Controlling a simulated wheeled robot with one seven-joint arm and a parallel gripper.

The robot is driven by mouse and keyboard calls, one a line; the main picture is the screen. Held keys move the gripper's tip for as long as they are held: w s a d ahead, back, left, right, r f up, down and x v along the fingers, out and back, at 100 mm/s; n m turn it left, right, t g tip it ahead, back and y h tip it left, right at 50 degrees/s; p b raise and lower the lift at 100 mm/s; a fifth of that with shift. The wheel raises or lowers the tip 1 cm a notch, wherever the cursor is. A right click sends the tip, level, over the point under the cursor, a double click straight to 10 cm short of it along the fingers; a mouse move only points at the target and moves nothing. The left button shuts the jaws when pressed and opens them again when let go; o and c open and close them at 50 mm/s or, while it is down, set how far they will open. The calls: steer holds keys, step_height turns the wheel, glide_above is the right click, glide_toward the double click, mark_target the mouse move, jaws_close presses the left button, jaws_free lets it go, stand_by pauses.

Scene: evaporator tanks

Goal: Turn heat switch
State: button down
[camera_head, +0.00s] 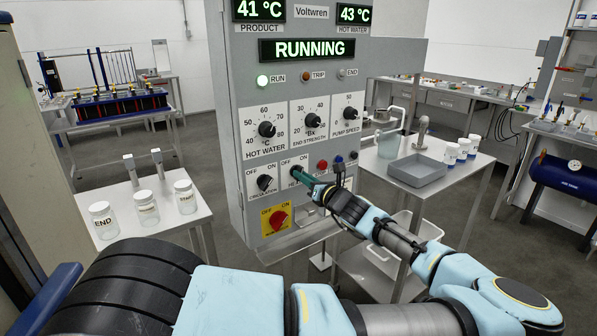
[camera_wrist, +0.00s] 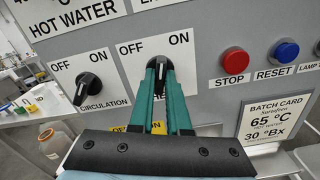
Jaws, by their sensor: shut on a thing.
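The heat switch (camera_wrist: 158,66) is a black knob on a white plate marked OFF and ON. Its label is mostly hidden behind my fingers; only "HE" shows. My gripper (camera_wrist: 160,76) has its green fingers shut on this knob from the front. In the head view my gripper (camera_head: 302,174) reaches the lower row of the grey control panel (camera_head: 237,150) from the right. The fingers cover much of the knob, so I cannot tell which way it points.
The circulation switch (camera_wrist: 88,87) is just left. The red stop button (camera_wrist: 235,60) and blue reset button (camera_wrist: 286,50) are right. A red rotary switch (camera_head: 277,218) sits below. Jars (camera_head: 146,208) stand on a left table.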

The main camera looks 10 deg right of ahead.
steer(key=shift+m+p, duration=0.5)
steer(key=shift+m, duration=0.5)
